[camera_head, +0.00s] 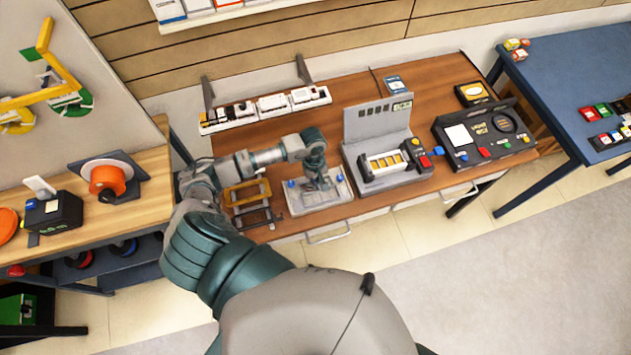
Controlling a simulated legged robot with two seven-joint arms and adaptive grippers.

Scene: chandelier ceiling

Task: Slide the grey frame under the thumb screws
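A light grey plate (306,204) lies on the brown table. It has a small blue knob (291,183) at its left side, which looks like a thumb screw. My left gripper (325,183) points down over the middle of this plate and hides part of it. Its fingers are too small and blurred to tell whether they are open or hold anything. Left of the plate, a rack (252,217) holds a yellow frame (247,190) and darker grey bars. I cannot tell for sure which piece is the grey frame. My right gripper is not in view.
A grey machine (376,128) stands right of the plate, with a black control panel (490,135) beyond it. White bins (265,108) line the table's back. A wooden bench (140,210) is at left, a blue table (570,85) at right.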

